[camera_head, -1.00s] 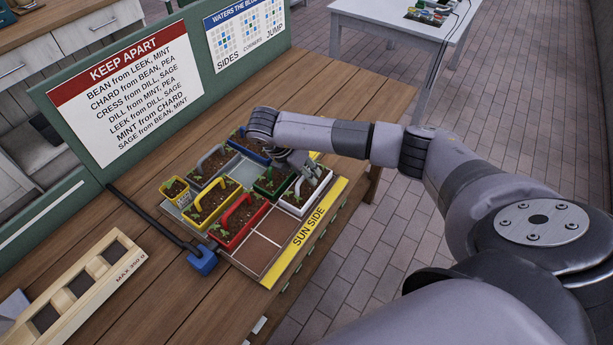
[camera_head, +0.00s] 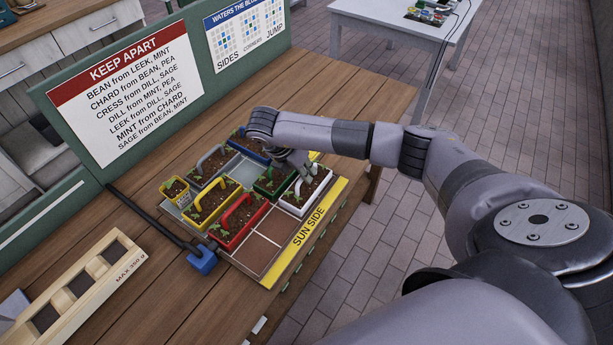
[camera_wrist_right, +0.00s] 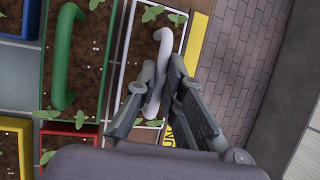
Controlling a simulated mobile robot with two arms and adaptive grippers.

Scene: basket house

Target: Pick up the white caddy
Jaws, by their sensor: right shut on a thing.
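The white caddy (camera_head: 293,208) is a small white-rimmed box of soil with seedlings and a white handle. It stands in the tray at the sun-side edge, beside the green caddy (camera_head: 264,187). In the right wrist view its handle (camera_wrist_right: 164,62) passes between the fingers. My right gripper (camera_head: 308,172) has come down over it; in the right wrist view the gripper (camera_wrist_right: 163,72) is shut on the handle. The caddy appears to rest in the tray still. My left gripper is not in view.
Red (camera_head: 232,240), yellow (camera_head: 208,216), grey (camera_head: 205,180) and blue (camera_head: 243,155) caddies fill nearby cells. Two brown cells (camera_head: 252,254) in front are bare. A blue-ended black bar (camera_head: 203,262) reaches the tray's left edge. A wooden rack (camera_head: 75,292) lies at left.

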